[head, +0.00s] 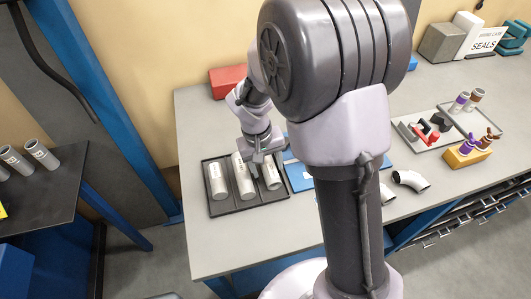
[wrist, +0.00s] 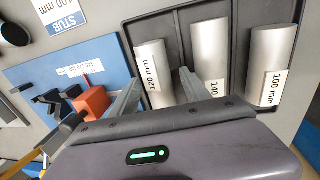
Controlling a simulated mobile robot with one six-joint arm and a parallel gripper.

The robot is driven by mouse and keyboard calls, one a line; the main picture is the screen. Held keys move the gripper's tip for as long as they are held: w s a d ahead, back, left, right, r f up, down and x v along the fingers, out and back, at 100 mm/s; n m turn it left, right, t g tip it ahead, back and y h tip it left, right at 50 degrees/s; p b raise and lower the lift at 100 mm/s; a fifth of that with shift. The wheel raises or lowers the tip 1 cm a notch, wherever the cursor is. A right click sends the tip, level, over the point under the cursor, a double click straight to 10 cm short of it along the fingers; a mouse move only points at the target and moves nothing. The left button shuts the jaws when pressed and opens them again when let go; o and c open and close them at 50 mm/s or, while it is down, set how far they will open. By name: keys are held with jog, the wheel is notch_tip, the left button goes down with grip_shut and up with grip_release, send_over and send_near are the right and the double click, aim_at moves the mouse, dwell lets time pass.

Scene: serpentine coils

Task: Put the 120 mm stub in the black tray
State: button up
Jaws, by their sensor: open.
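The 120 mm stub (head: 271,177) is a short grey metal tube with a white label, lying at the right end of the black tray (head: 250,208). In the wrist view, the stub (wrist: 153,62) lies between the two spread fingers of my gripper (wrist: 157,95), its label facing up. My gripper (head: 264,158) is low over the tray's right side in the head view. It is open; whether a finger touches the stub is unclear. The near end of the stub is hidden by my gripper in the wrist view.
The 140 mm stub (wrist: 209,50) lies close beside one finger, and the 100 mm stub (wrist: 275,65) lies farther off in the same tray. A blue board (wrist: 60,62) with an orange block (wrist: 92,102) adjoins the tray. A red box (head: 227,81) stands behind.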

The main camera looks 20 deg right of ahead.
notch_tip(320, 180, up, 16)
jog(key=a+r+p, duration=0.1)
jog(key=a+p, duration=0.1)
jog(key=p, duration=0.4)
jog(key=s+r+m+t+y+b, duration=0.1)
jog(key=s+m+t+y+b, duration=0.1)
jog(key=s, duration=0.7)
jog(key=s+a+r+m+t+y+b, duration=0.1)
jog(key=s+r+m+t+b, duration=0.1)
jog(key=s+b, duration=0.3)
jog(key=s+t, duration=0.1)
jog(key=s, duration=0.3)
jog(key=shift+s+a+t+y+b, duration=0.2)
jog(key=shift+a+t+y+b, duration=0.1)
jog(key=shift+t+y+b, duration=0.1)
